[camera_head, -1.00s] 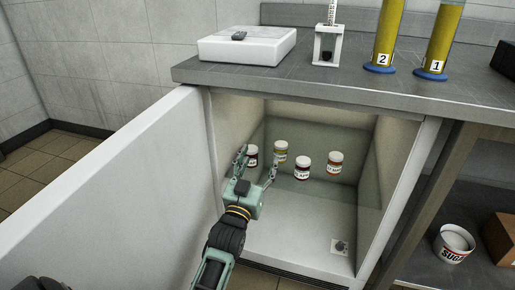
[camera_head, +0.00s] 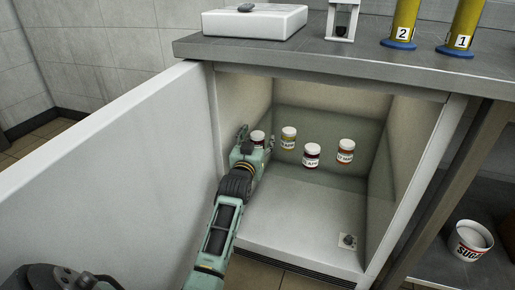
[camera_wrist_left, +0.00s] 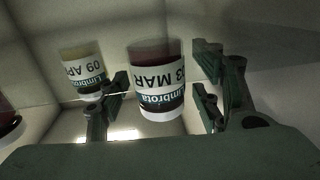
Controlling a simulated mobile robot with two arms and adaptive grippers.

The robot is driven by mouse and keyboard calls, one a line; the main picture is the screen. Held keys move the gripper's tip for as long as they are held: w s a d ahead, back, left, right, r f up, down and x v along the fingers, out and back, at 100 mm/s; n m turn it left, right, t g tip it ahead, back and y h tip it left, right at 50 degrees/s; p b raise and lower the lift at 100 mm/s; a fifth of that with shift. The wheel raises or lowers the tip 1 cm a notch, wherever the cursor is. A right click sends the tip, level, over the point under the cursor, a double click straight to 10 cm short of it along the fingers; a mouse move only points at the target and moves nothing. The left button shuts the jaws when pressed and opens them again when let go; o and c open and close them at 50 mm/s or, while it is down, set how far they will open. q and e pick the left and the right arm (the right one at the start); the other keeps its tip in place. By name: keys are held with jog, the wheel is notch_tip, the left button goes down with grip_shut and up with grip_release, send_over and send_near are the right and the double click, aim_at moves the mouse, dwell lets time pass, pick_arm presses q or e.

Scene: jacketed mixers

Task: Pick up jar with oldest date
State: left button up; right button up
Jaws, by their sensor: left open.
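Several small jars with white lids and dated labels stand inside the open cabinet. The far-left jar (camera_head: 257,138) is partly hidden by my left gripper (camera_head: 256,142), whose open fingers are on either side of it. In the left wrist view this dark jar (camera_wrist_left: 155,80) shows between the open fingers (camera_wrist_left: 160,98), its label inverted and reading "3 MAR", with the first digit unclear. The yellowish jar (camera_head: 288,138) beside it shows "09 AP" in the wrist view (camera_wrist_left: 83,70). A dark red jar (camera_head: 312,156) and an orange jar (camera_head: 346,152) stand further right.
The cabinet door (camera_head: 100,165) stands open on the left. The cabinet's right wall (camera_head: 420,150) and the counter (camera_head: 330,62) above bound the opening. The cabinet floor in front of the jars is mostly clear. A sugar tub (camera_head: 470,240) is on the right shelf.

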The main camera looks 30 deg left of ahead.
pick_arm(q)
jog(key=shift+r, duration=0.1)
jog(key=c, duration=1.5)
jog(key=shift+r, duration=0.15)
grip_shut()
